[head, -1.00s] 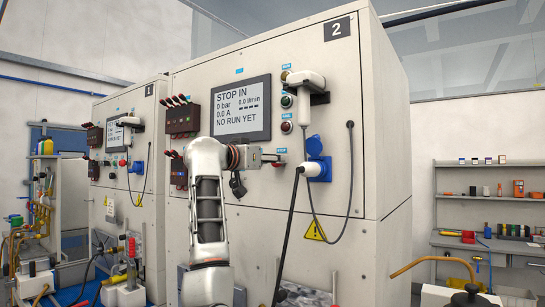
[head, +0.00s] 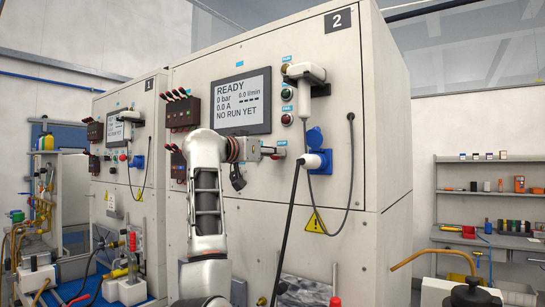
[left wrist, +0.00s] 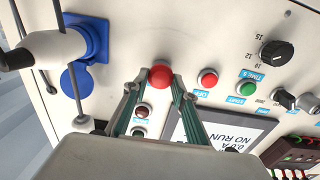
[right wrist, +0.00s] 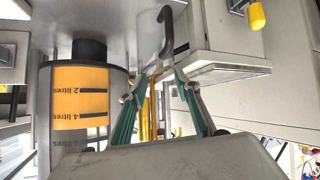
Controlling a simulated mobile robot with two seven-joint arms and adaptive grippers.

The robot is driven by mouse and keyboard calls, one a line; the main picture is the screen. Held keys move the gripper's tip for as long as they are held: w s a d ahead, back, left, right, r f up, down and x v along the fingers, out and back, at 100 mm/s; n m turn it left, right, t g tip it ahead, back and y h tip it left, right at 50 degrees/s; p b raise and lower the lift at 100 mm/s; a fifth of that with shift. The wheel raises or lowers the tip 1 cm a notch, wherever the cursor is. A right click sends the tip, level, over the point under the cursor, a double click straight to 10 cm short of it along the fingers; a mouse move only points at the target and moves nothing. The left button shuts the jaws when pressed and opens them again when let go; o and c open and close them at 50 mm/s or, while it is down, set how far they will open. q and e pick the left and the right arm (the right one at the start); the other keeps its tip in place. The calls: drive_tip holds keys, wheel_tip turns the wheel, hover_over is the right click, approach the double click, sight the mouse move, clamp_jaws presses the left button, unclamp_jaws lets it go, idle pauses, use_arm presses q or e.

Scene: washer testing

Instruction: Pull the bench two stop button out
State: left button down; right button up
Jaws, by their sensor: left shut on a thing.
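The bench two stop button (left wrist: 161,76) is a red round knob on the pale panel. In the left wrist view it sits between the fingertips of my left gripper (left wrist: 158,82), which is shut on it. In the head view my left gripper (head: 268,151) is at the panel below the bench two screen (head: 243,101), and it mostly hides the button. The screen reads READY, 0 bar, 0.0 l/min, 0.0 A, NO RUN YET. My right gripper (right wrist: 156,82) is open and empty in the right wrist view, away from the panel.
A blue socket (head: 318,148) with a white plug and black cable is right of the button. In the right wrist view a container with an orange litre scale (right wrist: 82,95) stands left of my right gripper.

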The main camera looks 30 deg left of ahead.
use_arm(q)
drive_tip(key=shift+f, duration=0.1)
drive_tip(key=c, duration=1.6)
unclamp_jaws()
drive_tip(key=shift+s, duration=0.1)
drive_tip(key=shift+c, duration=0.2)
drive_tip(key=shift+s, duration=0.1)
use_arm(e)
drive_tip(key=shift+r, duration=0.2)
drive_tip(key=shift+f, duration=0.1)
use_arm(q)
drive_tip(key=s+a, duration=0.1)
drive_tip(key=s, duration=1)
drive_tip(key=shift+s+a, duration=0.4)
